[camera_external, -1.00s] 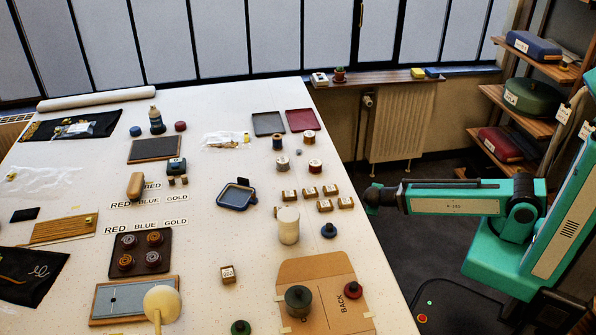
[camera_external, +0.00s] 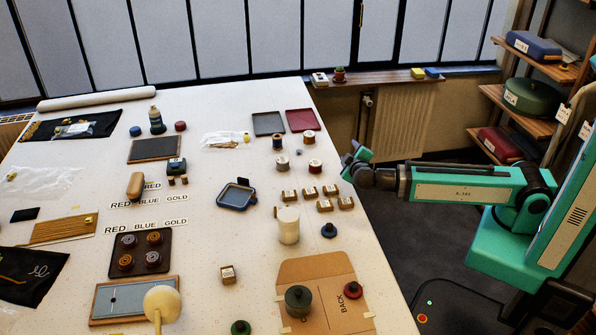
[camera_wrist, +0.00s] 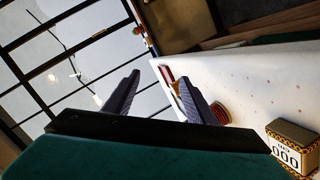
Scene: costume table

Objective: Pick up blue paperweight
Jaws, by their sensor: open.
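The blue paperweight (camera_external: 329,231), a small dark blue disc with a knob, stands upright on the white table near its right edge. It is just right of a cream cylinder (camera_external: 289,226). My gripper (camera_external: 352,160) is beyond the table's right edge, above and to the right of the paperweight in the external view, and apart from it. The wrist view shows its two dark fingers (camera_wrist: 158,78) spread with nothing between them. The paperweight does not show in the wrist view.
Several small labelled boxes (camera_external: 310,192) stand just behind the paperweight; one labelled box (camera_wrist: 290,147) is at the wrist view's lower right. A red paperweight (camera_external: 351,289) and a dark one (camera_external: 298,299) rest on a cardboard folder (camera_external: 326,268) in front. A dark blue tray (camera_external: 237,196) lies further left.

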